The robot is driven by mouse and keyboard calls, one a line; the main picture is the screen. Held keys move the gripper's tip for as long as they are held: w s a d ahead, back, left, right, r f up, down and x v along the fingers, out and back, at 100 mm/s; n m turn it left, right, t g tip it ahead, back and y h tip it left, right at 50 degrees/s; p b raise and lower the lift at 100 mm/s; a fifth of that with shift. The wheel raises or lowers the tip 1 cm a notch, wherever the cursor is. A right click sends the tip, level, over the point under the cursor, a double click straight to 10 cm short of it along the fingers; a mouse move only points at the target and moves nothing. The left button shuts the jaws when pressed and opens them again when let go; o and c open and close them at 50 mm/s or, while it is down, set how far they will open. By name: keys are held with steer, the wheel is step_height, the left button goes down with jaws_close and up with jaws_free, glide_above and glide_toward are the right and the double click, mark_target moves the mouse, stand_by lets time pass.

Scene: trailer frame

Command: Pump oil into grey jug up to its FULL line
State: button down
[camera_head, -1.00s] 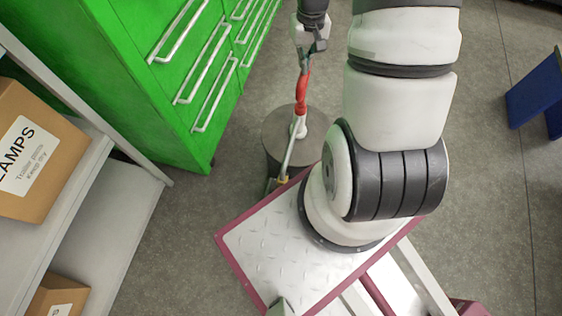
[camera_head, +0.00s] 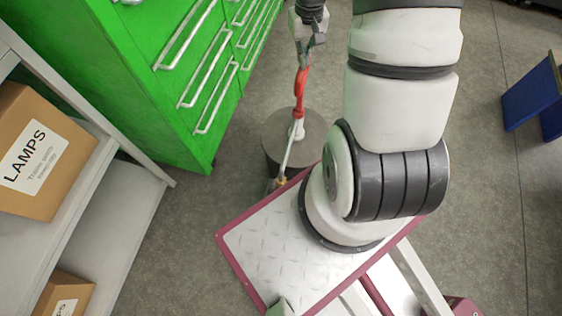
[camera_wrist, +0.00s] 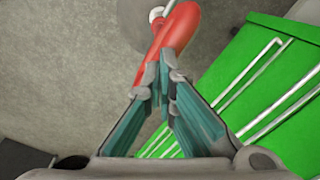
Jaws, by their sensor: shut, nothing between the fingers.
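The pump is a dark drum with a grey round top (camera_head: 312,128), a pale spout pipe (camera_head: 290,155) and a red lever handle (camera_head: 301,83). The pipe slopes down to a yellowish tip by the edge of my platform. My gripper (camera_head: 304,55) is above the upper end of the red handle. In the wrist view, its teal-padded fingers (camera_wrist: 164,90) come together with nothing between them. The red handle (camera_wrist: 178,35) lies just beyond the fingertips; I cannot tell whether they touch. I cannot make out the grey jug or its FULL line; a small grey shape under the pipe tip is unclear.
A green drawer cabinet (camera_head: 170,80) with metal handles stands close left of the pump. A shelf (camera_head: 105,235) with cardboard boxes (camera_head: 40,150) is at far left. A blue object (camera_head: 530,95) stands at far right. The grey floor between is mostly clear.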

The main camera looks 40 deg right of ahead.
steer(key=shift+r+p, duration=1.9)
steer(key=shift+r, duration=1.05)
